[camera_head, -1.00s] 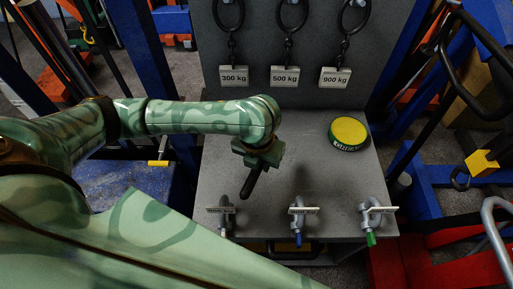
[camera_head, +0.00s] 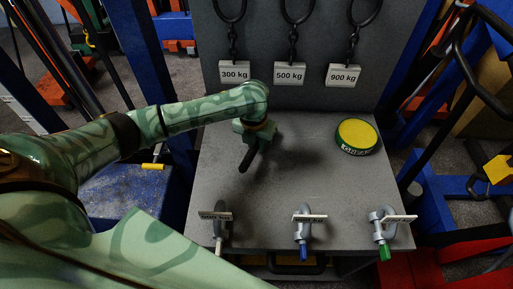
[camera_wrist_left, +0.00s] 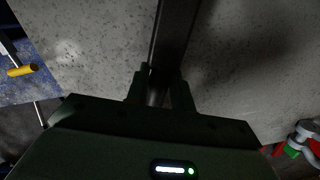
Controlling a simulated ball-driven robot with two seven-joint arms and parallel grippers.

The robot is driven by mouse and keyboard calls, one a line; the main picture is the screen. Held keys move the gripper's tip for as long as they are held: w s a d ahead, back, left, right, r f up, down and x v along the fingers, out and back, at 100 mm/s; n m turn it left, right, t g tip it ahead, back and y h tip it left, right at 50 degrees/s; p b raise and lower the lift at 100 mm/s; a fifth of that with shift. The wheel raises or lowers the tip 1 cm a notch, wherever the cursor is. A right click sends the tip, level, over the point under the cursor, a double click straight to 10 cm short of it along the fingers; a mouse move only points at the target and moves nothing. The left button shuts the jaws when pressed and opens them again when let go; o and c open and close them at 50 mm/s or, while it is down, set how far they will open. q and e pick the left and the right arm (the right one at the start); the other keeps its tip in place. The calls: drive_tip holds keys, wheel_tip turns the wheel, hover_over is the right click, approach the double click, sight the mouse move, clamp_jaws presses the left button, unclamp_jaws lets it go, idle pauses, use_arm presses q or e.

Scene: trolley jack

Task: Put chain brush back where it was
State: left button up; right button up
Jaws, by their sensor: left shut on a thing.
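My left gripper (camera_head: 257,133) is shut on the chain brush (camera_head: 246,160), of which a dark, slim handle-like end shows in the head view, pointing down and toward the front. It is over the left-middle of the grey table; whether the brush touches the top I cannot tell. In the left wrist view the gripper's fingers (camera_wrist_left: 159,92) close on the dark brush (camera_wrist_left: 173,30), which runs away to the top edge. The brush's bristles are not clearly seen. My right gripper is not in view.
A yellow-topped green grease tin (camera_head: 357,136) stands at the table's right. Shackles with tags, one with a blue pin (camera_head: 303,240) and one with a green pin (camera_head: 383,235), line the front edge. Chains with weight tags (camera_head: 290,74) hang on the back panel. The table (camera_head: 320,180) is clear mid-right.

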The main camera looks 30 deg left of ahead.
sight(254, 150)
use_arm(q)
drive_tip(key=shift+f, duration=0.85)
drive_tip(key=shift+f, duration=0.1)
drive_tip(key=o, duration=0.9)
drive_tip(key=shift+f, duration=0.1)
drive_tip(key=shift+s+f+b, duration=0.1)
drive_tip(key=shift+f+b, duration=0.05)
drive_tip(key=shift+b, duration=0.35)
drive_tip(key=shift+s+d+r+p, duration=0.1)
drive_tip(key=shift+s+r+p, duration=0.3)
drive_tip(key=shift+r+p, duration=1.55)
drive_tip(key=shift+s+d+r+p, duration=0.1)
drive_tip(key=shift+s+r+p, duration=0.25)
drive_tip(key=shift+r, duration=3.15)
drive_tip(key=shift+s+d+r+p, duration=0.1)
drive_tip(key=shift+s+r+p, duration=0.65)
drive_tip(key=shift+r, duration=2)
drive_tip(key=shift+w, duration=0.3)
